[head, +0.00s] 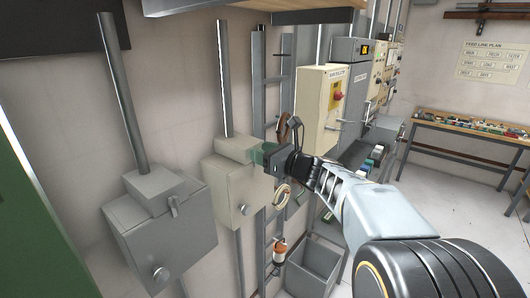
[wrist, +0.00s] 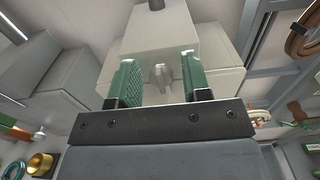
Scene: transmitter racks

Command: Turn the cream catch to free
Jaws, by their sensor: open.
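The cream box (head: 232,187) hangs on the wall left of centre, with a smaller housing (head: 236,148) on top and a pipe rising from it. My gripper (head: 262,154) is at the front of that housing and hides the catch in the head view. In the wrist view, the cream catch (wrist: 162,78) is a small lever on the housing (wrist: 160,30). My gripper's green fingers (wrist: 160,82) are open, one on each side of the catch, with a visible gap to both. I cannot tell how deep the fingertips reach around it.
A grey box (head: 160,235) with its own catch (head: 173,206) and a round knob hangs to the left. A grey bin (head: 313,268) stands below.

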